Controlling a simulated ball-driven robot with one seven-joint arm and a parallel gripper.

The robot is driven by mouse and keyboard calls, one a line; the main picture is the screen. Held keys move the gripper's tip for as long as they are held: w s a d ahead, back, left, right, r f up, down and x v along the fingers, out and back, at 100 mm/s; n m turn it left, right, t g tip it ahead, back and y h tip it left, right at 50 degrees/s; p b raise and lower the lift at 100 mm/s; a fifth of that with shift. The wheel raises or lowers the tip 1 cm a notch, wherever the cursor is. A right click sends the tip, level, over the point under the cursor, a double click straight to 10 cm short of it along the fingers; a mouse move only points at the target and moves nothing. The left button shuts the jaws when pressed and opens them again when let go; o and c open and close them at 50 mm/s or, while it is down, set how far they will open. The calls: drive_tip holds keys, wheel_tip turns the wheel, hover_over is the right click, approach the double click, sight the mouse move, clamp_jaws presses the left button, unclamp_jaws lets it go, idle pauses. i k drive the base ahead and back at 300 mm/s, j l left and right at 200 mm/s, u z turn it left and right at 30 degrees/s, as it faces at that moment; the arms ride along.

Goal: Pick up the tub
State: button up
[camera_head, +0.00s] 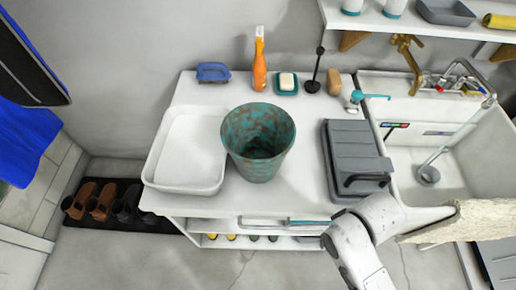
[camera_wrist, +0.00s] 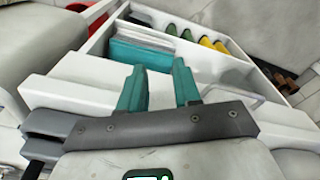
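A white rectangular tub (camera_head: 185,188) sits on the left part of the white counter. A teal and brown mottled bucket (camera_head: 258,165) stands upright just right of it, slightly overlapping its right edge in the picture. The tub looks empty. My gripper (camera_wrist: 159,88) shows in the wrist view with its two teal fingers apart and nothing between them. It faces the shelving under a white top, and the tub is not recognisable there. In the head view my arm is at the lower right, away from the tub, and the fingers cannot be made out.
A dark grey lidded case (camera_head: 352,150) lies on the counter, left of the sink (camera_head: 480,150). Brown and black boots (camera_head: 102,203) stand on a floor mat.

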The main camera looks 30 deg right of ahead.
sight(258, 137)
drive_tip(key=k+l+u, duration=0.35)
drive_tip(key=k+u, duration=0.4)
drive_tip(key=k, duration=0.2)
drive_tip(key=i, duration=0.45)
